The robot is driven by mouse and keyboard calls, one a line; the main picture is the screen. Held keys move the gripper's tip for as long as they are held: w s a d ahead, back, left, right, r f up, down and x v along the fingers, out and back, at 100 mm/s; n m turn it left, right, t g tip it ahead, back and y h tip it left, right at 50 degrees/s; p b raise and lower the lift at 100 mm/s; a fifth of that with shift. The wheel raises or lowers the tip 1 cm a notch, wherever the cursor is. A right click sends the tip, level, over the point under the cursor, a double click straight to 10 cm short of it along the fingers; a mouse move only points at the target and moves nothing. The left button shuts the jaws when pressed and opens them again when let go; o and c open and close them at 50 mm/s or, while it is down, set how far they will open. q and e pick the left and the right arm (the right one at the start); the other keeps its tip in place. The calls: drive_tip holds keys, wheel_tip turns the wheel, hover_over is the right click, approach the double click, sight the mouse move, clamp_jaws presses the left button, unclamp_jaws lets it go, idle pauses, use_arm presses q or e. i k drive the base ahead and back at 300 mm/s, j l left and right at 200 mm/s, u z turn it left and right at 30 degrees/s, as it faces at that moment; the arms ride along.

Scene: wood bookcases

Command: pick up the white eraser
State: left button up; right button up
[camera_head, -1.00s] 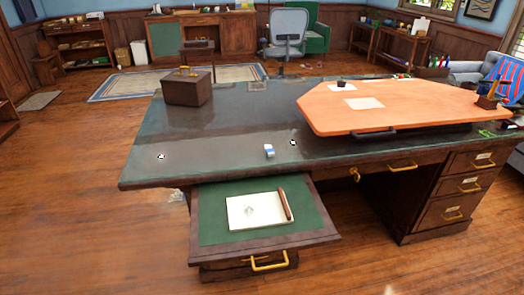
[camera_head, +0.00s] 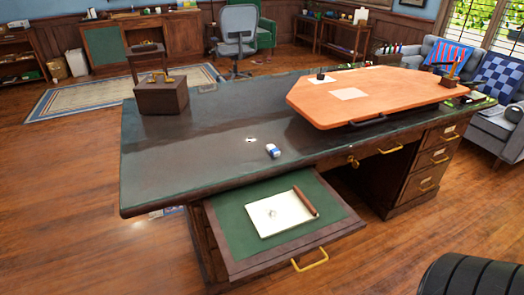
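The white eraser (camera_head: 273,151), a small block with a blue part, lies on the dark green top of the desk (camera_head: 210,150), near its front edge and above the pulled-out writing board. Nothing touches it. Neither of my grippers can be made out. A black ribbed part, likely of my own arm, shows at the lower right corner.
An orange drafting board (camera_head: 400,90) covers the desk's right side. A wooden box (camera_head: 161,97) stands at the back left. The floor in front is clear.

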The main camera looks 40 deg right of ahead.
sight(273, 150)
drive_tip(key=j+z, duration=0.1)
drive_tip(key=z, duration=0.25)
drive_tip(key=i+j+z, duration=0.1)
drive_tip(key=z, duration=0.2)
drive_tip(key=j+z, duration=0.2)
drive_tip(key=z, duration=0.15)
